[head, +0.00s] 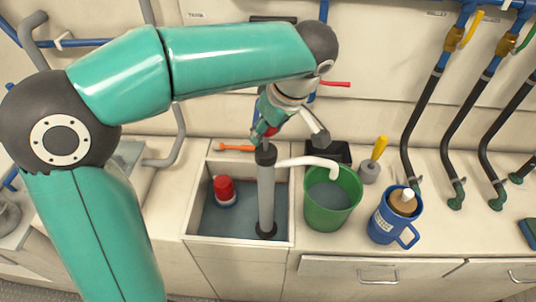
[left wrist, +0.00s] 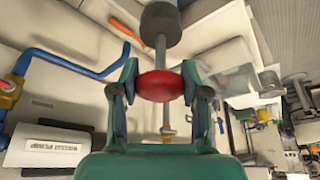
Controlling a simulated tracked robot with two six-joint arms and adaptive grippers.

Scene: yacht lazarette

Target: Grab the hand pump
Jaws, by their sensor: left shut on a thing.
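The hand pump (head: 266,195) is a grey upright tube with a black foot and a dark cap. It stands in a square well (head: 191,228) in the counter. Its white spout (head: 308,162) points right, over a green bucket (head: 331,212). My left gripper (head: 267,132) is above the pump's cap, partly hidden by my arm. In the left wrist view, its fingers (left wrist: 160,86) are shut on both sides of the pump's red handle (left wrist: 158,87). The handle's rod (left wrist: 161,50) runs into the dark cap (left wrist: 160,17). My right gripper is not in view.
A red-topped item (head: 224,190) is in the well, left of the pump. A blue jug (head: 384,223) and a yellow-handled tool (head: 378,152) stand right of the bucket. An orange tool (head: 236,148) lies behind the well. Black hoses (head: 421,112) run down the right wall.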

